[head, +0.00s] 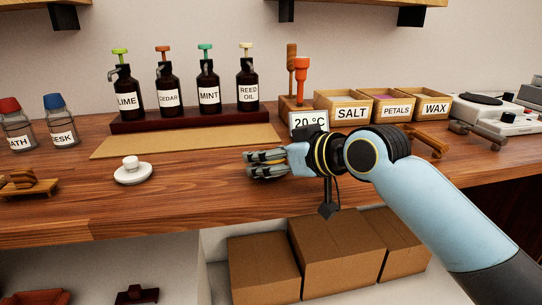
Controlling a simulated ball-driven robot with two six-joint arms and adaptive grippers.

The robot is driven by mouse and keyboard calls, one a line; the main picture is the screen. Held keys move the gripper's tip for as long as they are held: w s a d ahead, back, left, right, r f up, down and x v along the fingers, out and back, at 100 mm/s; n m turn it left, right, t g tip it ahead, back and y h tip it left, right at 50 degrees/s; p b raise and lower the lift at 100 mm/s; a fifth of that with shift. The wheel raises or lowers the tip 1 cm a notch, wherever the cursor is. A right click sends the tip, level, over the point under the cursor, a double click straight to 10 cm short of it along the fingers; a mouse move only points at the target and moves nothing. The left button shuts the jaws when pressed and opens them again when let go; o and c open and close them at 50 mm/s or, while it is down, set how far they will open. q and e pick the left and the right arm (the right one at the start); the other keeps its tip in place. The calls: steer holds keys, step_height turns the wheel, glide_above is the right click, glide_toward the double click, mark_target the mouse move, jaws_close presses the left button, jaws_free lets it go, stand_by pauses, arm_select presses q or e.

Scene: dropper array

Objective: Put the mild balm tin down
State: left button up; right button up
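My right gripper (258,164) reaches in from the right, low over the wooden counter (200,195), with its fingers pointing left. The fingers lie close together, and I cannot tell whether they hold anything. I see no tin that I can name as the mild balm tin; the gripper may hide it. My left gripper is out of view.
A white saucer (133,178) bearing a small white piece stands left of the gripper. Behind are a tan mat (180,143), several labelled pump bottles (208,88), a 20 °C display (309,122) and wooden boxes (351,113). Counter between saucer and gripper is clear.

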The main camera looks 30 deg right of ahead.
steer(key=shift+o, duration=1.3)
steer(key=shift+r, duration=0.15)
